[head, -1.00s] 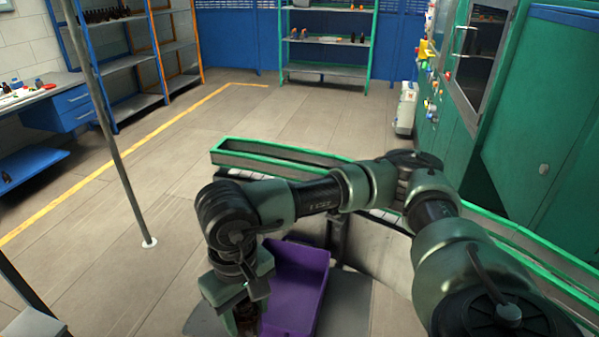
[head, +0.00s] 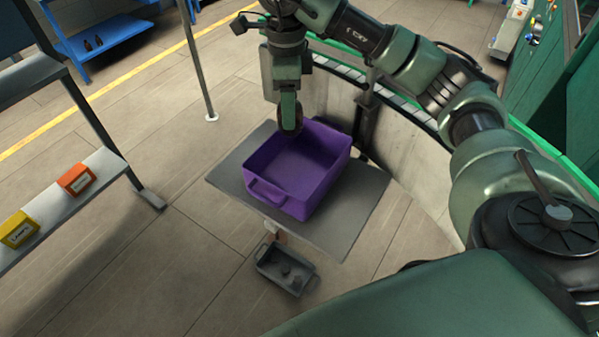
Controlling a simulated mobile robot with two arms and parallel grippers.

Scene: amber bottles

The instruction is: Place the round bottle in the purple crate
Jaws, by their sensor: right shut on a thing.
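The purple crate (head: 318,206) stands on a grey platform, and its inside looks empty from here. My right gripper (head: 290,108) points down over the crate's far left side. It is shut on a dark brown round bottle (head: 291,127), which hangs at about the height of the rim in the picture. The fingers hide part of the bottle. I cannot tell whether the bottle is over the inside or just behind the far wall. My left gripper is not in view.
The grey platform (head: 355,222) has bare room around the crate. A small grey tray (head: 285,270) with dark items sits lower, in front. A shelf at left bears an orange box (head: 76,179) and a yellow box (head: 19,229). A thin pole (head: 199,65) stands behind.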

